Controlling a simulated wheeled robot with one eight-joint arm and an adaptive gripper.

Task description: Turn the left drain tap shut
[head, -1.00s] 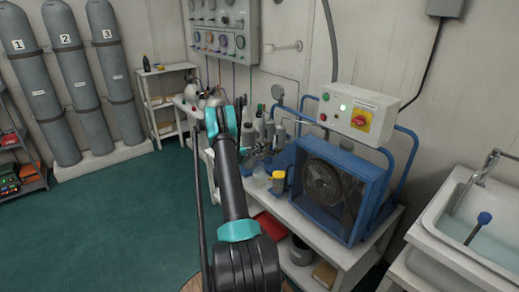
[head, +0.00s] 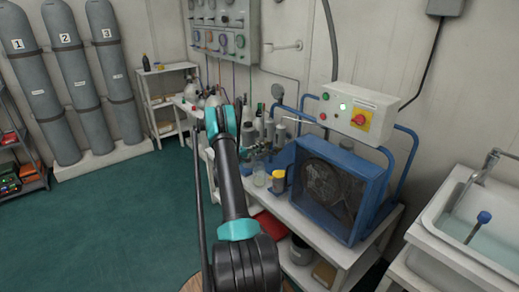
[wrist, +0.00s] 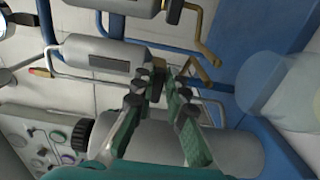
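Two grey filter cylinders with brass drain taps lie sideways across the rotated wrist view. The left cylinder (wrist: 105,58) is the lower one in that picture, and its brass drain tap (wrist: 158,70) is at its right end. The right drain tap (wrist: 203,45), with a bent brass lever, shows above it. My gripper (wrist: 165,84) is open, its two green-and-black fingers reaching up to the left tap, one on each side. The fingertips partly hide the tap and its lever; I cannot tell whether they touch. In the head view my arm largely hides the gripper and taps.
A translucent jar (wrist: 283,92) is close to the right of the fingers in the wrist view. The blue-framed compressor (head: 340,190) stands right of the filters on the white bench. The sink (head: 465,235) is at far right; green floor (head: 100,225) is clear at left.

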